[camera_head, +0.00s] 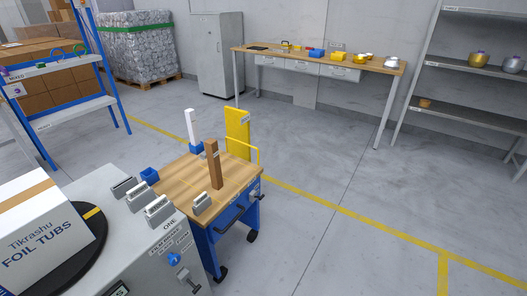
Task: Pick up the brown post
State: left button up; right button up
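The brown post (214,166) stands upright on the wooden top of a small blue cart (177,182), near the cart's middle. Its lower end meets or hides the wooden surface. Neither of my grippers shows in the head view, so nothing is seen touching the post.
A white post (192,127) in a blue base stands behind it; a yellow panel (238,133) rises at the cart's back. Small grey blocks (202,203) stand close by. A grey cabinet (133,245) carries a foil tubs box (40,238). Floor to the right is clear.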

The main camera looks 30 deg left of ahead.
aim_at(212, 154)
jog(key=i+u, duration=0.15)
jog(key=i, duration=0.3)
jog(key=i+l+u, duration=0.2)
jog(key=i, duration=0.2)
jog(key=i+l+u, duration=0.15)
jog(key=i, duration=0.25)
